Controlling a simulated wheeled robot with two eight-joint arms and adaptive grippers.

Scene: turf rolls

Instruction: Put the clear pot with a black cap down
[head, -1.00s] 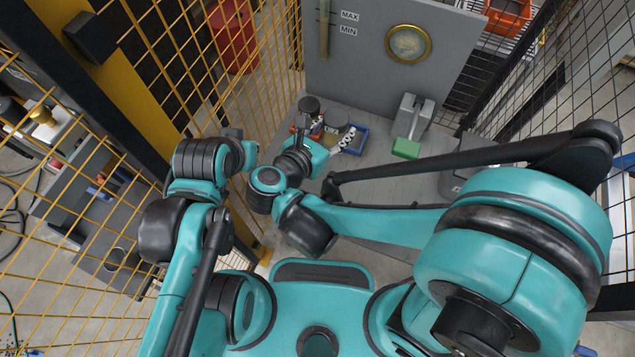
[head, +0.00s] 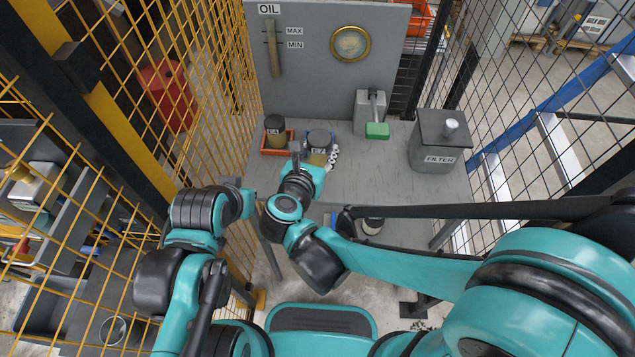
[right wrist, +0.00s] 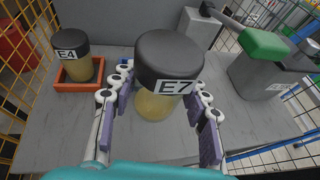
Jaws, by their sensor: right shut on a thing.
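The clear pot with a black cap, labelled E7 (right wrist: 168,62), holds pale yellow contents and stands upright between the fingers of my right gripper (right wrist: 163,92). That gripper is shut on it, with one finger on each side. In the head view the pot (head: 319,142) is over the grey worktop, partly hidden by my right gripper (head: 314,160). I cannot tell whether its base touches the surface. My left gripper (head: 232,184) is low at the left by the yellow fence, apart from the pot; its jaws are unclear.
A similar pot, E4 (right wrist: 76,56), stands in an orange tray (right wrist: 78,100) to the left. A grey box with a green handle (head: 377,130) and a FILTER bin (head: 439,150) stand to the right. Grey worktop (head: 385,180) lies bare between.

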